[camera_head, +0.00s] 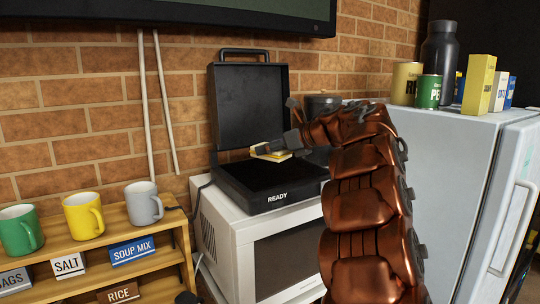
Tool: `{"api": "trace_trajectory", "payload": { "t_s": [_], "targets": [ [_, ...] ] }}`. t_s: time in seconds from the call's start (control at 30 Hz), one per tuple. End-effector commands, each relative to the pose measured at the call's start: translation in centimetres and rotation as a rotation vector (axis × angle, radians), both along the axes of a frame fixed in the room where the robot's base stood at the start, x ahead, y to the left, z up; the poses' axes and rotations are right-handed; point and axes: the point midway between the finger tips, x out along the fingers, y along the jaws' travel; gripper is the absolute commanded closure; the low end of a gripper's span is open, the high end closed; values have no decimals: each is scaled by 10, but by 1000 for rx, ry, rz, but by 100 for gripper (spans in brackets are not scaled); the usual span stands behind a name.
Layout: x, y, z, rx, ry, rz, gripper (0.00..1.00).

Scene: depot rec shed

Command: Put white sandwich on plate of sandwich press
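The sandwich press (266,203) is black, marked READY, and stands on the white microwave with its lid (250,105) raised. The white sandwich (270,157) looks pale with a yellowish edge and is over the left-middle part of the open lower plate. My gripper (268,149) reaches in from the right, and its dark fingers are shut on the sandwich. The sandwich appears slightly tilted and above the plate; the exact gap is hard to tell. My arm hides the press's right side.
A white microwave (222,238) carries the press. At left is a wooden shelf (95,262) with green, yellow and grey mugs (144,204). At right, a white fridge (445,160) carries cans, boxes and a dark bottle (439,50).

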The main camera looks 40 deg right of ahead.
Motion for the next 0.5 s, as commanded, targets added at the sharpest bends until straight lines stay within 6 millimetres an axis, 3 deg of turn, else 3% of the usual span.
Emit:
{"api": "trace_trajectory", "payload": {
  "t_s": [0.5],
  "targets": [
    [7,-10,-7,1,0,2,47]
  ]
}}
